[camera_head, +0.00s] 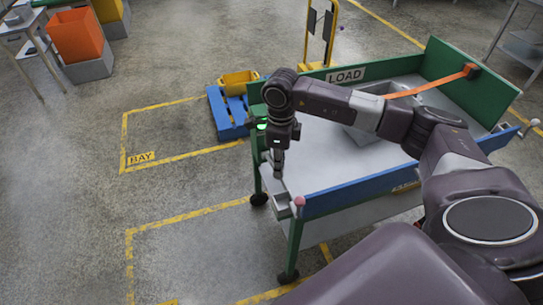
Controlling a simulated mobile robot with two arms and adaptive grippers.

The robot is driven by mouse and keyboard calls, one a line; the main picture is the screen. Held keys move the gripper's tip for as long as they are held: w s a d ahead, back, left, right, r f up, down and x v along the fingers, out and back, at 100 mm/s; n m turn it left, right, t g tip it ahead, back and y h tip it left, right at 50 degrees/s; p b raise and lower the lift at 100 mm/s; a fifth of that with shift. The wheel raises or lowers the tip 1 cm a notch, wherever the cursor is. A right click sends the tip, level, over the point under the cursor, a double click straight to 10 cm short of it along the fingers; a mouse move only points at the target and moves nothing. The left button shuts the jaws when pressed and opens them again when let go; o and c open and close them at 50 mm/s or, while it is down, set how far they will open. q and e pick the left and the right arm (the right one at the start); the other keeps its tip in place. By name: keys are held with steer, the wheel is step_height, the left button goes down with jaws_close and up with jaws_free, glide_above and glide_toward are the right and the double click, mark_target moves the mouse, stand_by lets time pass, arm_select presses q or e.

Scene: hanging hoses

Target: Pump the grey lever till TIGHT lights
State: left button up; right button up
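A cart with a green end board marked LOAD (345,75) and a blue side rail (365,190) stands in front of me. An orange strap (425,86) runs from the far green board toward a grey bin (365,138) on the cart; my arm hides part of the strap and bin. A grey angular piece (281,203), possibly the lever, is at the cart's near left corner beside a pink knob (299,201). My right gripper (278,170) points down just above this piece; contact and finger opening are unclear. A small green light (262,126) glows beside my wrist. No TIGHT label is readable. My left gripper is out of view.
A blue pallet (228,112) with a yellow bin (238,82) stands left of the cart. Yellow floor lines mark a bay (141,158). An orange bin (76,36) stands at far left. The floor at left is clear.

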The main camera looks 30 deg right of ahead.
steer(key=shift+w+d+r+p, duration=0.1)
steer(key=shift+w+r+p, duration=0.2)
steer(key=shift+r, duration=0.45)
steer(key=shift+w+r+p, duration=0.25)
steer(key=shift+w+r, duration=0.1)
steer(key=shift+r, duration=0.45)
steer(key=shift+w+d+r+p, duration=0.1)
steer(key=shift+w+r+p, duration=0.2)
steer(key=shift+r, duration=0.45)
step_height(320, 180, up, 5)
steer(key=p, duration=0.3)
